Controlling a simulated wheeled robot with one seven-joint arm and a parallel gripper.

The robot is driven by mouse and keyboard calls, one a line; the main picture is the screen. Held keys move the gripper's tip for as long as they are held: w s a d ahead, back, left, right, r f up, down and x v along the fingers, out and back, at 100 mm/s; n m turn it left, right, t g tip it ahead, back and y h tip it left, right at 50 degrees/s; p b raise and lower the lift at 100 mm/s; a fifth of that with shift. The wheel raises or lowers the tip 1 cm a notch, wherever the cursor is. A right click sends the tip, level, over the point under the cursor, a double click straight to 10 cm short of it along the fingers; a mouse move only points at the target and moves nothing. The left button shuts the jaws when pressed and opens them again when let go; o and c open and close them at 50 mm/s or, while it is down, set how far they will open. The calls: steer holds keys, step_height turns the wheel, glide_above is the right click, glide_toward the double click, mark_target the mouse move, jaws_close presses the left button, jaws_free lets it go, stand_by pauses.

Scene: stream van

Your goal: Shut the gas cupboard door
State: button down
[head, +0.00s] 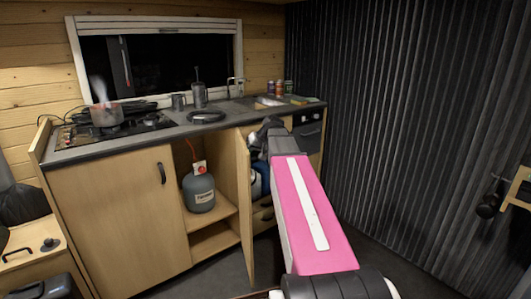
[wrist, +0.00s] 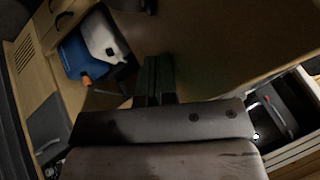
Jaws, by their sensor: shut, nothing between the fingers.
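The gas cupboard door (head: 246,205) stands open in the head view, swung out from the wooden kitchen unit at the right of its opening. A grey gas bottle (head: 199,192) with a red top stands on the shelf inside. My gripper (head: 265,130) is at the upper right of the door, partly hidden by my pink arm. In the wrist view my gripper (wrist: 153,80) is shut and empty, with a broad wooden panel, probably this door (wrist: 225,45), beside and beyond the fingers. I cannot tell whether they touch it.
A closed cupboard door (head: 118,220) with a black handle is left of the opening. A steaming pot (head: 106,115) stands on the hob. A blue container (wrist: 82,58) and a white one (wrist: 105,38) sit in the neighbouring compartment. A dark ribbed wall (head: 400,130) bounds the right.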

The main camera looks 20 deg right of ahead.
steer(key=w+a+m+h, duration=0.1)
steer(key=w+a+m, duration=0.2)
steer(key=a, duration=0.4)
steer(key=w+a+m+t+h, duration=0.1)
steer(key=w+a+m+h, duration=0.1)
steer(key=w+a, duration=0.3)
steer(key=w+a+m+t+h, duration=0.1)
steer(key=w+a+m, duration=0.2)
steer(key=a, duration=0.8)
steer(key=shift+w+m+h, duration=0.4)
steer(key=shift+w, duration=0.4)
steer(key=s+r, duration=0.8)
steer(key=s, duration=0.2)
steer(key=s+d+f+n+g, duration=0.2)
steer(key=s+d+f, duration=0.3)
steer(key=s+f, duration=0.3)
steer(key=s+d+f+n+g, duration=0.2)
steer(key=s+d+f, duration=0.3)
steer(key=s+f, duration=0.4)
steer(key=s+d+f+n+g, duration=0.3)
steer(key=s+d+f, duration=0.3)
steer(key=f, duration=1.2)
steer(key=s+n, duration=0.1)
steer(key=s, duration=0.2)
steer(key=shift+f+h, duration=0.3)
